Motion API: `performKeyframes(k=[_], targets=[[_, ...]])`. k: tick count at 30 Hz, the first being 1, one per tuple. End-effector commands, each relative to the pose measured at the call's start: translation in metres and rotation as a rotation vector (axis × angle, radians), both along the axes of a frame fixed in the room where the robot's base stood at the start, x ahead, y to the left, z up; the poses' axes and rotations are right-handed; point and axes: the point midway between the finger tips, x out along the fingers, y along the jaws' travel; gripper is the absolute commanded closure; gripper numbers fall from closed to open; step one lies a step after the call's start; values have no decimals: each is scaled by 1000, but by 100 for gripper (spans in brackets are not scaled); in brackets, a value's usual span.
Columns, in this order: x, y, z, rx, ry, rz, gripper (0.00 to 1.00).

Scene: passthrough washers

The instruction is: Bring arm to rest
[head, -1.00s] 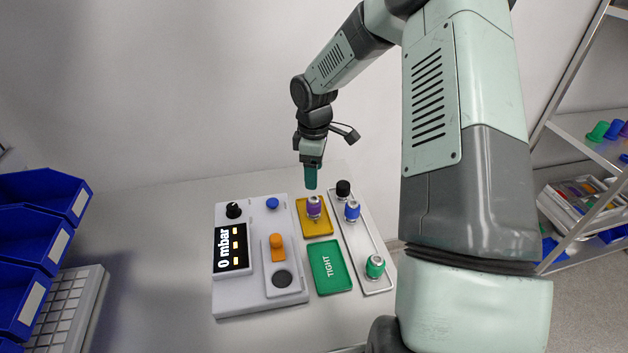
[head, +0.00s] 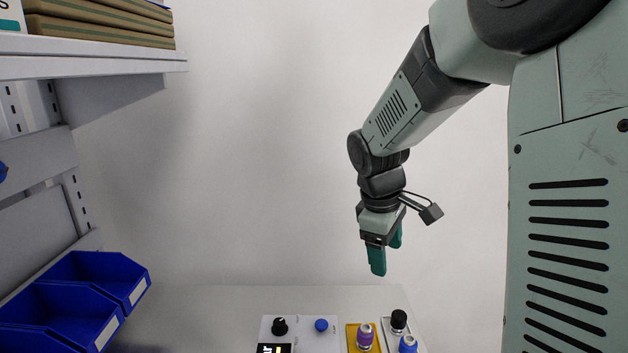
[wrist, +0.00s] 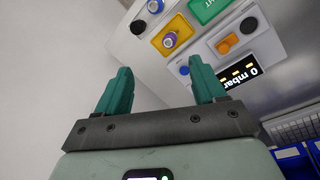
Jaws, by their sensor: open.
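My gripper (head: 384,258) hangs in the air above the back of the table, with its green fingers pointing down. In the wrist view my gripper (wrist: 160,92) shows two fingers spread apart with nothing between them. A purple-topped fitting (head: 365,336) stands on a yellow tray (head: 352,338) below the gripper, well apart from it. A black-capped piece (head: 398,320) and a blue one (head: 408,344) stand to its right on a metal plate. The lower part of the table is cut off in the head view.
A grey device with a black knob (head: 279,326) and a blue button (head: 321,325) is at the table's back. Its display reads 0 mbar in the wrist view (wrist: 240,75). Blue bins (head: 75,290) and a shelf (head: 90,66) are at left. A green TIGHT tray (wrist: 208,8) also shows.

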Motion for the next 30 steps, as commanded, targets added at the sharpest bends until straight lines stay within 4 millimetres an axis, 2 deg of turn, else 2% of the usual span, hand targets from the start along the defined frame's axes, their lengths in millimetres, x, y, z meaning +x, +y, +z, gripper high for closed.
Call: performKeyframes(k=[1, 6, 10, 15, 18, 22, 24, 30], targets=[[-15, 1, 26, -12, -41, -33, 31], [-68, 4, 88, 3, -154, -167, 31], [-114, 7, 123, 58, -244, -268, 31], [-176, 12, 152, 180, -351, -385, 31], [-206, 14, 159, 263, -394, -439, 31], [-234, 22, 134, 391, -410, -692, 31], [-241, 25, 128, 428, -414, -760, 31], [-241, 25, 128, 428, -414, -760, 31]])
